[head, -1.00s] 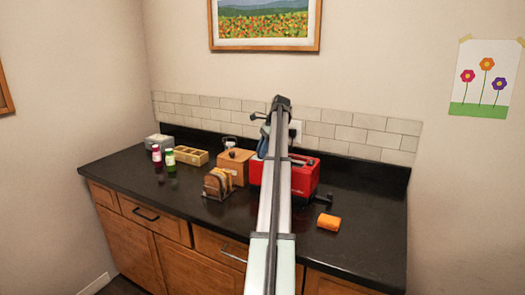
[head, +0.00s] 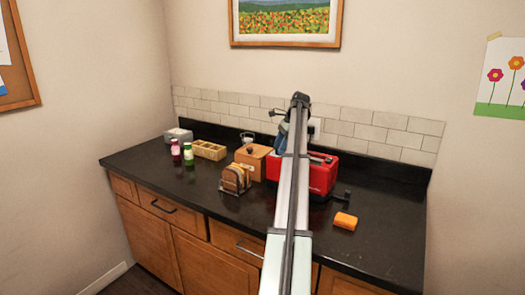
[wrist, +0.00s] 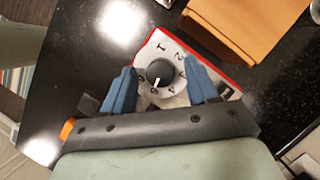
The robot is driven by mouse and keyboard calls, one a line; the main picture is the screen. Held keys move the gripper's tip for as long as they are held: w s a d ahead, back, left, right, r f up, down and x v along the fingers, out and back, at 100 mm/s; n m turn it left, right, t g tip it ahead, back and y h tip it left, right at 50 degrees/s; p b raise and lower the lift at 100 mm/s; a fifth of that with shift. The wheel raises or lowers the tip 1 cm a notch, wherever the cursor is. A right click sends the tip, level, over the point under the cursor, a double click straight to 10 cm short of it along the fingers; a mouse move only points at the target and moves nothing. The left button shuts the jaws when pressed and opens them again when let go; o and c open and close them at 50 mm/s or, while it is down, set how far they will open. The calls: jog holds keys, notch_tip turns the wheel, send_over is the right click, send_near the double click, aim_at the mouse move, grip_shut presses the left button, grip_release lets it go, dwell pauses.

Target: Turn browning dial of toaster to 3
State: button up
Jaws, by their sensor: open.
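The red toaster (head: 323,176) stands on the dark counter, partly hidden behind my arm in the head view. In the wrist view its pale, red-edged panel carries the browning dial (wrist: 160,72), a round black knob with a white mark. Numerals ring the knob; 1 and 2 read clearly above it. The mark points down and slightly left, away from 1 and 2; the numeral there is hard to read. My gripper (wrist: 160,68) is open, with one blue finger on each side of the knob. I cannot tell whether either finger touches it.
A toast rack with bread (head: 235,179) and a wooden box (head: 250,160) stand left of the toaster. An orange block (head: 345,221) lies at its front right. Jars (head: 188,153) and a divided tray (head: 209,150) are farther left.

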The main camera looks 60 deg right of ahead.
jog(key=m, duration=0.2)
jog(key=m+h, duration=0.1)
jog(key=m, duration=0.1)
jog(key=shift+s+a+t, duration=0.15)
jog(key=shift+a+t, duration=0.05)
jog(key=shift+t, duration=0.2)
jog(key=m+h, duration=0.2)
jog(key=m, duration=0.2)
jog(key=shift+a+m, duration=0.1)
jog(key=shift+m, duration=0.2)
jog(key=shift+r+m, duration=0.1)
jog(key=shift+m, duration=0.3)
jog(key=v, duration=1.4)
jog(key=w+a+f+n, duration=0.2)
jog(key=w+a+f, duration=0.4)
jog(key=w, duration=0.4)
jog(key=w+a+f+n+t+y, duration=0.1)
jog(key=w+a+f+n, duration=0.1)
jog(key=w+a+f, duration=0.5)
jog(key=w+a+f+n+y, duration=0.1)
jog(key=w+a+f+n, duration=0.2)
jog(key=w+a+f, duration=0.4)
jog(key=w, duration=0.6)
jog(key=shift+w, duration=0.2)
jog(key=shift+f, duration=0.1)
